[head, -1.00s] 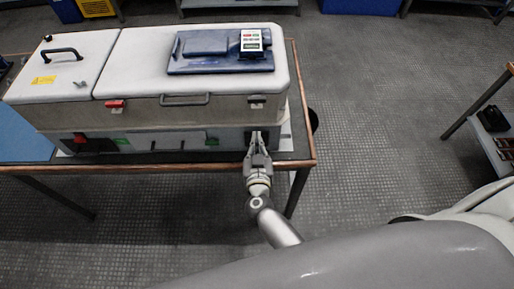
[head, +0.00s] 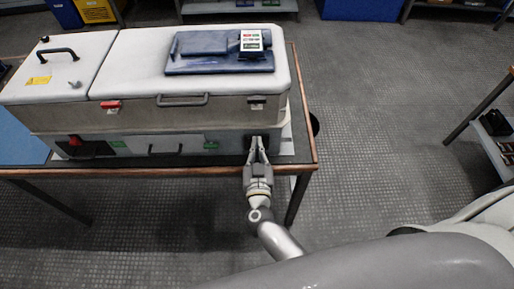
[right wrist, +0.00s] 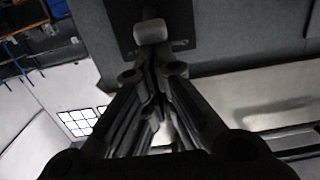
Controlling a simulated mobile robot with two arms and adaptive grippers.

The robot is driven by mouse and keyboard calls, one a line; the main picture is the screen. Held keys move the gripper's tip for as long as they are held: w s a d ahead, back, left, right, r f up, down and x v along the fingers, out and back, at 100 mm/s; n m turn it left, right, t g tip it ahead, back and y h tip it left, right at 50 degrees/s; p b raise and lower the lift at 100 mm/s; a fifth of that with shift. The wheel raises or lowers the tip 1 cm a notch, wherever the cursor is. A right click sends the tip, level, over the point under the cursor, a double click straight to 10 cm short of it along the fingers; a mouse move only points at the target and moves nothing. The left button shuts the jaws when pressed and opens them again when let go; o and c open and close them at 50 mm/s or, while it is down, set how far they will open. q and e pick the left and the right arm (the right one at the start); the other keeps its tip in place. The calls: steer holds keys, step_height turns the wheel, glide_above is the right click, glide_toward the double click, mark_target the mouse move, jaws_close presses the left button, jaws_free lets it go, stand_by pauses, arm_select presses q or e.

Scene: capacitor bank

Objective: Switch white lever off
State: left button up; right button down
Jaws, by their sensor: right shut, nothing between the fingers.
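The capacitor bank is a long grey-white case (head: 60,85) on a table. My right gripper (head: 258,142) is at the right end of its lower front panel, fingers pointing at a dark plate there. In the right wrist view my gripper (right wrist: 153,62) has its fingers together, with nothing between them. The white lever (right wrist: 150,32) shows there as a pale rounded knob on the dark plate (right wrist: 122,20), just beyond the fingertips. I cannot tell whether they touch it. In the head view the lever is not distinguishable behind the gripper. My left gripper is not in view.
The wooden-edged table (head: 312,150) ends just right of the case. A blue device with a keypad (head: 251,40) lies on the lid. A red switch (head: 75,141) is on the lower panel's left. Shelving (head: 490,130) stands at the right. Floor between is clear.

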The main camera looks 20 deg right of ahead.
steer(key=s+a+f+t+b, duration=0.2)
steer(key=s+f+b, duration=0.2)
steer(key=s+b, duration=0.2)
steer(key=s+a+f+t+h+b, duration=0.1)
steer(key=s+f+t+b, duration=0.1)
steer(key=s+f+b, duration=0.2)
steer(key=s+b, duration=0.1)
steer(key=s, duration=0.2)
steer(key=shift+a+f+t+b, duration=0.2)
steer(key=shift+a+t+b, duration=0.1)
steer(key=shift+a+b, duration=0.1)
stand_by(0.5)
steer(key=shift+f, duration=0.1)
stand_by(0.4)
